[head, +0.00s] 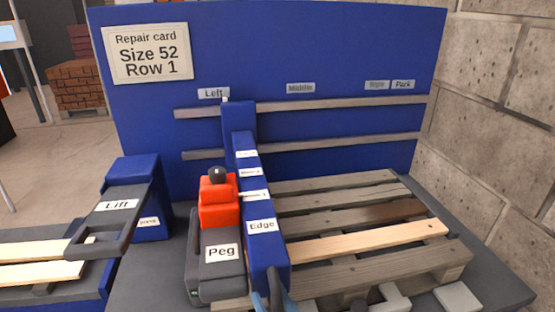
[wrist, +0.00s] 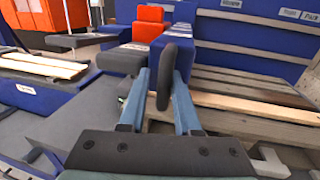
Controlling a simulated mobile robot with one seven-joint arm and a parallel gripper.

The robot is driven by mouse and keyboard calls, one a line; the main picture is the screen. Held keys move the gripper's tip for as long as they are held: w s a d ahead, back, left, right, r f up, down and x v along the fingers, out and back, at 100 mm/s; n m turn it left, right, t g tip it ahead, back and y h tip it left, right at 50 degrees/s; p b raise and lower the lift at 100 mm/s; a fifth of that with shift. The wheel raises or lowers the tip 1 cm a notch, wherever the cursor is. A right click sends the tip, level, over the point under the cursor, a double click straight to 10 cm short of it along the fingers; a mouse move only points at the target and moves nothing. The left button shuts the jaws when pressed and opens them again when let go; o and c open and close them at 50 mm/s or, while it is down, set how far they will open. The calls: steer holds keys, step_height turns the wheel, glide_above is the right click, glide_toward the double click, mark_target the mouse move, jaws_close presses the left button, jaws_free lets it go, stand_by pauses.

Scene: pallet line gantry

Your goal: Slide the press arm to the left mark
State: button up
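The press arm (head: 262,226) is a long blue beam reaching forward from two rails on a blue panel. Its rear end is just below the right end of the "Left" label (head: 213,93). My gripper (head: 274,301) is at the arm's front end, low in the head view. In the wrist view its two blue-grey fingers stand apart on either side of the arm's dark handle (wrist: 164,93), with a gap visible on the left side. The right fingertip is partly hidden by the handle.
A wooden pallet (head: 375,245) lies right of the press arm. The upper rail (head: 350,103) runs right, clear, past "Middle" (head: 300,88) to "Park" (head: 403,85). A blue and grey "Lift" unit (head: 135,175) stands at left. A block wall (head: 500,110) bounds the right.

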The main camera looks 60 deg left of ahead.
steer(key=shift+d, duration=0.5)
steer(key=s+d+b, duration=0.2)
steer(key=d, duration=0.9)
steer(key=shift+d, duration=0.4)
